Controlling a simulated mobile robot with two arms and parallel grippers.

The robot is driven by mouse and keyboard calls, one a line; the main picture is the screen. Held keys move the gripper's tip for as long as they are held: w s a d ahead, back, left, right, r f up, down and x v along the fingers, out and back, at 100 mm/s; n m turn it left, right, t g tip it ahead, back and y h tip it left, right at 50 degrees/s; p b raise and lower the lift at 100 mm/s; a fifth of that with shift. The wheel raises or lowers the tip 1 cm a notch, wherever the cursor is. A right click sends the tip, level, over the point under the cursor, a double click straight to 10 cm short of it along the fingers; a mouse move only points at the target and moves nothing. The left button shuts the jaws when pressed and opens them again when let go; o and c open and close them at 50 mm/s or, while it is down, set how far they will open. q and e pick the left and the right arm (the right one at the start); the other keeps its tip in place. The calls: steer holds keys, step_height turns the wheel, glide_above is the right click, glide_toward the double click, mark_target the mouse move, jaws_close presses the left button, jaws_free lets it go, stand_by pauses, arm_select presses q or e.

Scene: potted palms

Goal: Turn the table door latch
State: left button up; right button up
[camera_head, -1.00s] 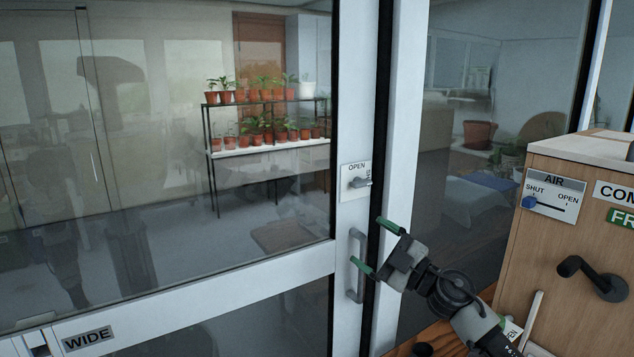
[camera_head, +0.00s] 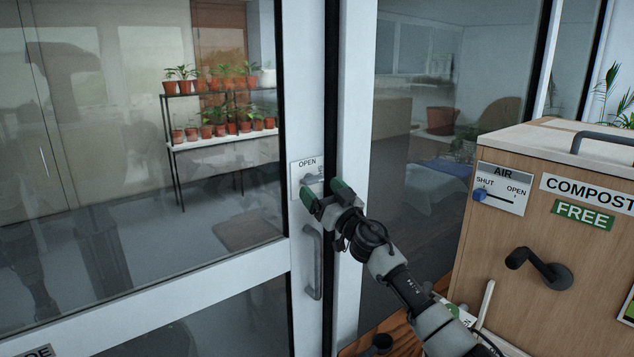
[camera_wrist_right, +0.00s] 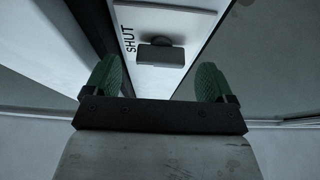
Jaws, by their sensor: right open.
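The latch (camera_head: 311,179) is a small grey knob on a white plate (camera_head: 296,181) marked OPEN, mounted on the white frame of the glass door (camera_head: 240,270). In the right wrist view the latch (camera_wrist_right: 160,55) is a dark block on its post, beside the word SHUT. My right gripper (camera_head: 325,194) is open, just in front of the latch plate, and partly covers it. In the wrist view its green fingertips (camera_wrist_right: 160,82) stand apart, to either side of the latch and nearer the camera. I cannot tell whether they touch anything. My left gripper is out of view.
A grey pull handle (camera_head: 312,262) is on the door frame below the latch. A wooden compost box (camera_head: 500,250) with a black crank (camera_head: 540,268) and an AIR slider (camera_head: 480,195) stands at right. Potted plants stand on a rack (camera_head: 225,142) behind the glass.

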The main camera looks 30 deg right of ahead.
steer(key=shift+x, duration=1.1)
steer(key=shift+a, duration=0.1)
steer(key=shift+c, duration=0.4)
steer(key=c, duration=0.8)
steer(key=shift+c, duration=0.2)
